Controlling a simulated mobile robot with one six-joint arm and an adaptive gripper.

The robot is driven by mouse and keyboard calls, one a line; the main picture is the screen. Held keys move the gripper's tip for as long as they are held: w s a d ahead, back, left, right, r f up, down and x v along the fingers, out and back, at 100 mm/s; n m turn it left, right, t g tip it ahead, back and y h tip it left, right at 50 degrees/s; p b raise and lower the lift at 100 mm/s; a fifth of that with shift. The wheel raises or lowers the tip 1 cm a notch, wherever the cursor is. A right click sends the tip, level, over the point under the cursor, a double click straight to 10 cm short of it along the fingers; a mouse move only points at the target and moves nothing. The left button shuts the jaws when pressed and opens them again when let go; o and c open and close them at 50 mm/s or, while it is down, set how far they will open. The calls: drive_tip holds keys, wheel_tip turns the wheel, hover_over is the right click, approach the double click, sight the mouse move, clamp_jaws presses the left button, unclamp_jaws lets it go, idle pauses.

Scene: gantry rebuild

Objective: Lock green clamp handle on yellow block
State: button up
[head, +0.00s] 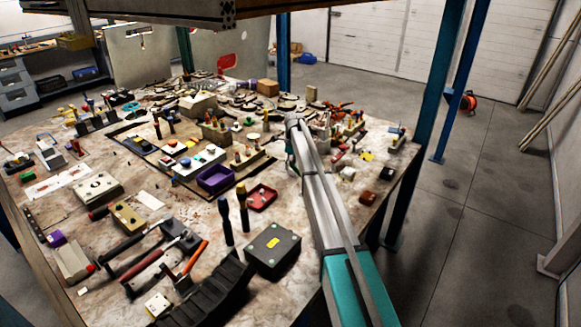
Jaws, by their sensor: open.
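My arm (325,195) reaches from the lower right over the right part of the workbench. Its far end, with a small teal part (289,147), is above the bench near the middle. My gripper's fingers do not show; the arm's far end seems to hide them. I cannot make out for sure a green clamp handle on a yellow block. A yellowish block-shaped box (127,218) lies at the front left, and a small yellow piece (367,156) lies on the right side. A small clamp-like fixture (397,136) stands near the right edge, its handle too small to read.
The bench is crowded. Hammers lie at the front left. A blue post (432,110) stands beyond the right edge; the floor (490,230) there is open.

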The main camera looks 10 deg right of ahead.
clamp_jaws()
idle(0.3)
